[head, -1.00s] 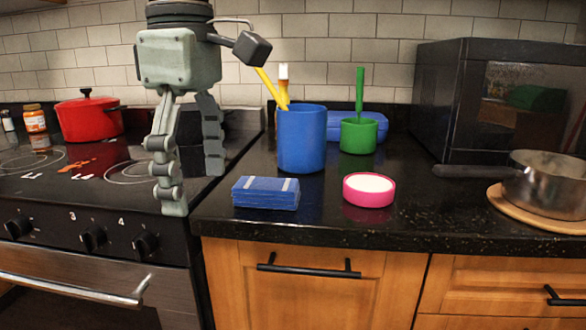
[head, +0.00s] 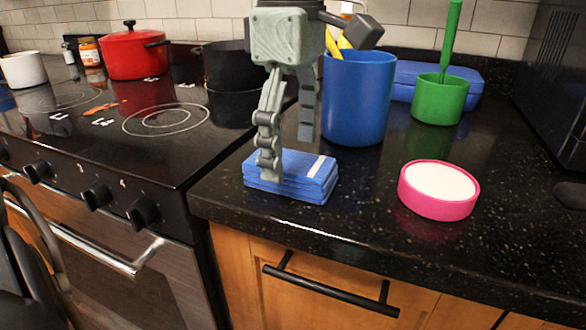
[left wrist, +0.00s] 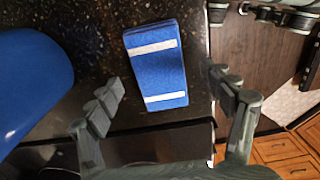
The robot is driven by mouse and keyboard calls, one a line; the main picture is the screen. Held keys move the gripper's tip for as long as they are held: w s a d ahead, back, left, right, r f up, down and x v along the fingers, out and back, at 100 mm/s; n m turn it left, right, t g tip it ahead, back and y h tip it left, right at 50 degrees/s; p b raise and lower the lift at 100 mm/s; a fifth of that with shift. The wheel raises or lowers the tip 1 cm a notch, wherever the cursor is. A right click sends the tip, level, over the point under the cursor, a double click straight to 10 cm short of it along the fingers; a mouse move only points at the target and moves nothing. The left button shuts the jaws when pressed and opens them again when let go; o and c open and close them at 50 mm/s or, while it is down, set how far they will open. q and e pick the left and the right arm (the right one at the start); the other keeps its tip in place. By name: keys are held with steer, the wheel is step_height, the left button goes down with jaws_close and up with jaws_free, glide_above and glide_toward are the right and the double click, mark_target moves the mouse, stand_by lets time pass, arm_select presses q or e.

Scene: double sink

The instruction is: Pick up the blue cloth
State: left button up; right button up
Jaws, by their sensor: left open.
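The blue cloth (head: 313,171) is a folded block with white stripes. It lies on the black counter near the front edge, left of the pink dish. It also shows in the left wrist view (left wrist: 158,72), framed between the fingers. My left gripper (head: 288,157) is open and points down over the cloth. One finger overlaps the near left part of the cloth in the head view; the other is farther back. In the left wrist view the fingers (left wrist: 165,84) stand apart on either side with nothing between their pads. Whether a finger touches the cloth cannot be told.
A blue cup (head: 357,100) with utensils stands close behind the cloth. A pink dish (head: 440,190) lies to its right. A green cup (head: 440,100) and blue box (head: 405,80) are farther back. The stove (head: 130,130) with a red pot (head: 133,55) is left.

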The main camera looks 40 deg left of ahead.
arm_select(q)
step_height(320, 180, down, 2)
steer(key=shift+f, duration=0.15)
steer(key=c, duration=1.3)
steer(key=shift+o, duration=0.2)
steer(key=shift+w+r, duration=0.1)
steer(key=shift+r, duration=0.1)
